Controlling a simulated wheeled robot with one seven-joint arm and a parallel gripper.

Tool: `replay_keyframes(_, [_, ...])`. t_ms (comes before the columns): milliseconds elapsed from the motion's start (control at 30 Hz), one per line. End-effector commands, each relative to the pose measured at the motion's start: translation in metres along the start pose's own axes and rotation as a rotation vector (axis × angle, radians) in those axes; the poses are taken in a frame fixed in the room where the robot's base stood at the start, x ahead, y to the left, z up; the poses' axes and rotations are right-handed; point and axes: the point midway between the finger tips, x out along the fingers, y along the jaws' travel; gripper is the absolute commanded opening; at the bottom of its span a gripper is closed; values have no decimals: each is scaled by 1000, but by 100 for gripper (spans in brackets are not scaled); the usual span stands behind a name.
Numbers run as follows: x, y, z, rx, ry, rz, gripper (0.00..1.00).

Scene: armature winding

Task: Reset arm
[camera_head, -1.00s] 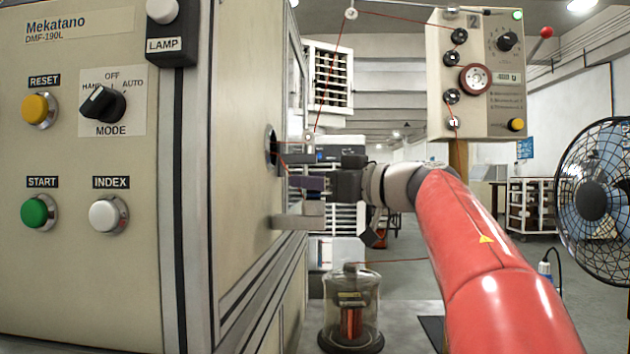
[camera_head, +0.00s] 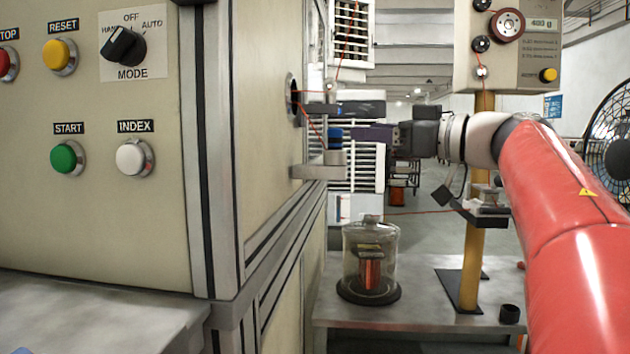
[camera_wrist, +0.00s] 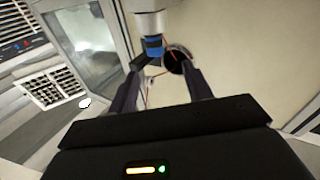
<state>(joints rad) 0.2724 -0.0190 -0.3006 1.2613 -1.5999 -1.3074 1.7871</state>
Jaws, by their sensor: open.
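My red arm (camera_head: 560,190) reaches in from the right of the head view. My gripper (camera_head: 360,133) points left at the side of the beige winding machine (camera_head: 265,130), level with a dark round opening (camera_head: 292,95) there. A blue-ended part (camera_head: 335,138) sits just left of the fingers. In the wrist view the two dark fingers (camera_wrist: 163,92) are spread apart, with nothing seen held between them. The blue-ended part (camera_wrist: 153,42) and the opening (camera_wrist: 177,60) lie beyond them. A thin red wire runs at the opening.
A glass-covered copper wire spool (camera_head: 370,262) stands on a metal table (camera_head: 420,290) below my arm. A control box (camera_head: 510,45) on a yellow post (camera_head: 478,210) stands behind. A metal bracket (camera_head: 318,172) juts from the machine below the gripper. A fan (camera_head: 612,150) is at far right.

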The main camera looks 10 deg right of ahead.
Motion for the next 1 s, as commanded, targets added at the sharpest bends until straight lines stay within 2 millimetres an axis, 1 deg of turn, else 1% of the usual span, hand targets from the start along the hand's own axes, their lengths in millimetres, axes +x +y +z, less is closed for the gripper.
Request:
replay_keyframes(67, [0, 0, -4, -8, 33, 18, 50])
replay_keyframes(167, [-1, 2, -19, -39, 138, 100, 50])
replay_keyframes(200, [-3, 4, -25, -50, 193, 157, 50])
replay_keyframes(267, [-9, 10, -31, -58, 271, 267, 50])
replay_keyframes(333, [-20, 17, -28, -46, 327, 422, 50])
replay_keyframes(367, [-26, 20, -22, -34, 335, 491, 50])
replay_keyframes(400, [-34, 24, -10, -12, 329, 582, 50])
replay_keyframes(467, [-45, 26, 16, 30, 287, 709, 50])
replay_keyframes(500, [-53, 25, 38, 63, 235, 786, 50])
replay_keyframes(567, [-64, 18, 79, 120, 127, 883, 50])
replay_keyframes(600, [-70, 10, 109, 157, 39, 930, 50])
replay_keyframes(667, [-79, -6, 151, 207, -95, 975, 50])
replay_keyframes(700, [-84, -19, 179, 238, -187, 989, 50])
replay_keyframes(767, [-93, -42, 219, 282, -326, 992, 50])
replay_keyframes(800, [-98, -58, 244, 307, -417, 982, 50])
replay_keyframes(867, [-107, -86, 280, 342, -555, 952, 50])
replay_keyframes(900, [-113, -105, 302, 364, -642, 924, 50])
replay_keyframes(967, [-123, -134, 331, 393, -764, 873, 50])
replay_keyframes(1000, [-129, -152, 348, 408, -837, 835, 50])
